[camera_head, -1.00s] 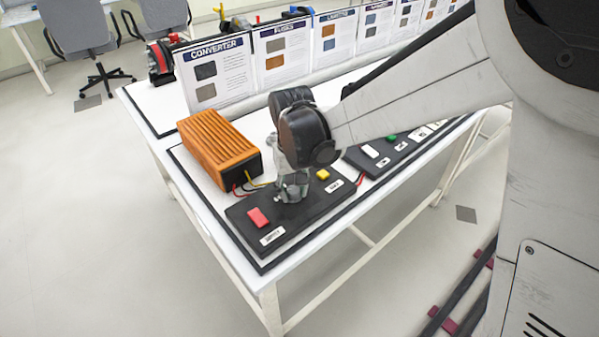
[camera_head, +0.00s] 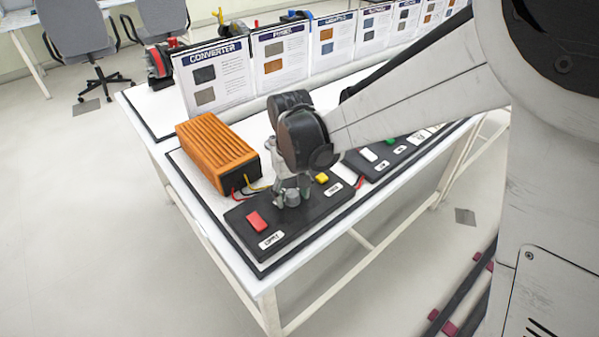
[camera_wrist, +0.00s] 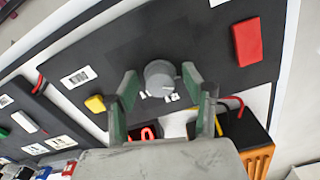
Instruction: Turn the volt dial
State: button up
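The grey round volt dial (camera_wrist: 160,76) sits on a black panel (camera_wrist: 120,50), with small white marks beside it. In the head view the dial (camera_head: 292,198) is on the panel between a red block and a yellow block, just below my gripper (camera_head: 288,186). In the wrist view my gripper (camera_wrist: 160,82) is open, with one green-and-grey finger on each side of the dial. Small gaps seem to show between the fingers and the dial. Whether the fingertips reach down to the dial's height is hard to tell.
A red block (camera_head: 256,221) and a yellow block (camera_head: 321,178) flank the dial. The orange converter box (camera_head: 215,147) stands behind, with wires to the panel. Another black panel (camera_head: 372,168) lies to the right. Signboards (camera_head: 212,78) stand at the back.

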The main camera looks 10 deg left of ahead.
aim_at(293, 194)
notch_tip(293, 194, up, 12)
dwell(0.6)
jog(key=shift+d, duration=0.1)
jog(key=s+d+r+m+t+p, duration=0.1)
jog(key=s+d, duration=0.4)
jog(key=d, duration=0.5)
jog(key=s+d+r+m+t+p, duration=0.1)
jog(key=s+d+r+m+t, duration=0.2)
jog(key=d, duration=0.8)
jog(key=s+d+r+m+t+p, duration=0.1)
jog(key=s+d+r+m+t, duration=0.1)
jog(key=s+d, duration=0.5)
jog(key=d+m+t, duration=0.1)
jog(key=d, duration=0.2)
jog(key=shift+d+r, duration=0.15)
jog(key=shift+d, duration=0.15)
